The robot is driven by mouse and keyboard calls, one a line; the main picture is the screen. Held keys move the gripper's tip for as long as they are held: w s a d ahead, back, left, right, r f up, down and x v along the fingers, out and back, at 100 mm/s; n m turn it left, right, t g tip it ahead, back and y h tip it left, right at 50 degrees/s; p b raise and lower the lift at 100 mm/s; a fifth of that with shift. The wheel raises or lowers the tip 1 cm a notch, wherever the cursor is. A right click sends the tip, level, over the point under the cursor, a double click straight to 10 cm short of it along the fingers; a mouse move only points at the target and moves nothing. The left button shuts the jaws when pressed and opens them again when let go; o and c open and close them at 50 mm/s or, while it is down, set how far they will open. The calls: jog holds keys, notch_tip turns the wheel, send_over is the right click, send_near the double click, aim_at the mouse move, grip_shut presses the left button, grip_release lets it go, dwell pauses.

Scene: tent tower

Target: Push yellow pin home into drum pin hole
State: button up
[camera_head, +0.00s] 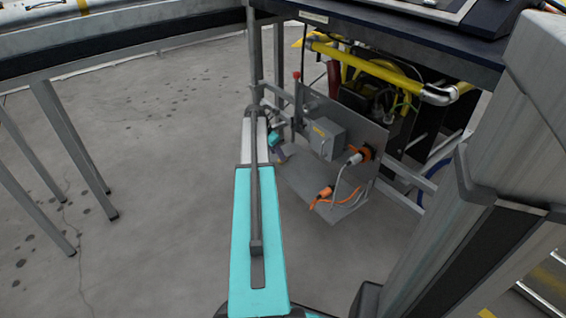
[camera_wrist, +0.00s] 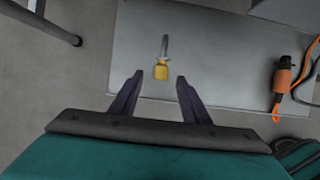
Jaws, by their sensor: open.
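A yellow pin (camera_wrist: 161,69) with a yellow head and a grey shank lies on a grey metal shelf (camera_wrist: 215,70) in the wrist view. Its head is toward me and its shank points away. My gripper (camera_wrist: 156,84) is open and empty, with its two dark fingers apart. The pin's head is just beyond the fingertips, roughly midway between them. I cannot tell the height gap. In the head view my gripper (camera_head: 279,154) is small, at the shelf's left edge; the pin cannot be made out there. I cannot identify the drum or its pin hole in either view.
An orange connector (camera_wrist: 284,85) with a cable lies on the shelf's right side. Above the shelf (camera_head: 300,180), an upright panel carries a grey box (camera_head: 327,138) and an orange socket (camera_head: 366,153). Table legs (camera_head: 68,135) stand at left. The floor between is clear.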

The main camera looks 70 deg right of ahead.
jog(key=shift+b+x, duration=0.85)
jog(key=shift+x, duration=1.05)
grip_shut()
